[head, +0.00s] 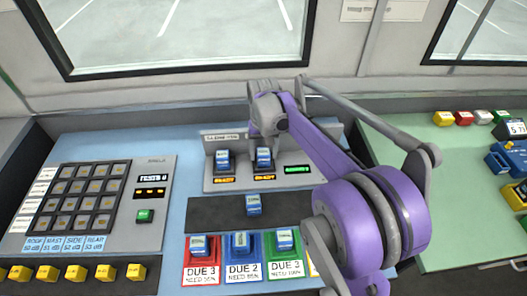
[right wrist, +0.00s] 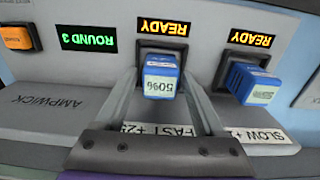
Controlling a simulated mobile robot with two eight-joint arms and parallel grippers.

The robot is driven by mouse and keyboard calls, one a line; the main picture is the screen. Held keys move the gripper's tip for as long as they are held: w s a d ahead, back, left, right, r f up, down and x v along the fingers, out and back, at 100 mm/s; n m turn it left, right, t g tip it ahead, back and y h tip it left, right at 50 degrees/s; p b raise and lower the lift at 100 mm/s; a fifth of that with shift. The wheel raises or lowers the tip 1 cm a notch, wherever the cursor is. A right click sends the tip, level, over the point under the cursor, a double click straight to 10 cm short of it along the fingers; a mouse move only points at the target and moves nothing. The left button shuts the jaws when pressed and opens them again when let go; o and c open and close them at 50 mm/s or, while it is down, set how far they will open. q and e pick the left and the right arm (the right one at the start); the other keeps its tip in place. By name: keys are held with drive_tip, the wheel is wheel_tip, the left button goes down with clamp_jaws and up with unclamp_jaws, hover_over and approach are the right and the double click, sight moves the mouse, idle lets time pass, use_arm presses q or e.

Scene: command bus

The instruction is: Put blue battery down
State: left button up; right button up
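A blue battery marked 50% (right wrist: 159,78) sits upright in the FAST slot of the grey charger (right wrist: 45,100), below a READY sign. My right gripper (right wrist: 162,72) has a finger against each side of this battery. In the head view my right gripper (head: 264,136) reaches down over the same battery (head: 263,156). A second blue battery (right wrist: 255,83) stands in the SLOW slot; it also shows in the head view (head: 223,160). My left gripper is not in view.
Another blue battery (head: 253,205) lies on the dark strip (head: 215,212). Red (head: 187,262), blue (head: 228,256) and green (head: 298,257) trays at the front each hold a battery. A button panel (head: 150,228) is at the left, and a green side table (head: 435,190) at the right.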

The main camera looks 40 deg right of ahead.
sight(263, 153)
drive_tip(key=shift+o, duration=0.2)
drive_tip(key=shift+r, duration=0.1)
drive_tip(key=shift+r, duration=0.3)
wheel_tip(263, 153, up, 12)
drive_tip(key=p, duration=0.1)
drive_tip(key=shift+f+p, duration=0.2)
drive_tip(key=shift+p, duration=0.15)
drive_tip(key=shift+a, duration=0.1)
drive_tip(key=s+a+f+n+t+p, duration=0.2)
drive_tip(key=s+a+f+n+p, duration=0.1)
drive_tip(key=s+a, duration=0.5)
drive_tip(key=s+a+f+n+t+p, duration=0.3)
drive_tip(key=s+a+f, duration=0.1)
drive_tip(key=s+a, duration=0.4)
drive_tip(key=shift+s+a+n+p, duration=0.2)
drive_tip(key=shift+a+n+p, duration=0.2)
drive_tip(key=shift+a, duration=0.45)
drive_tip(key=shift+c, duration=0.2)
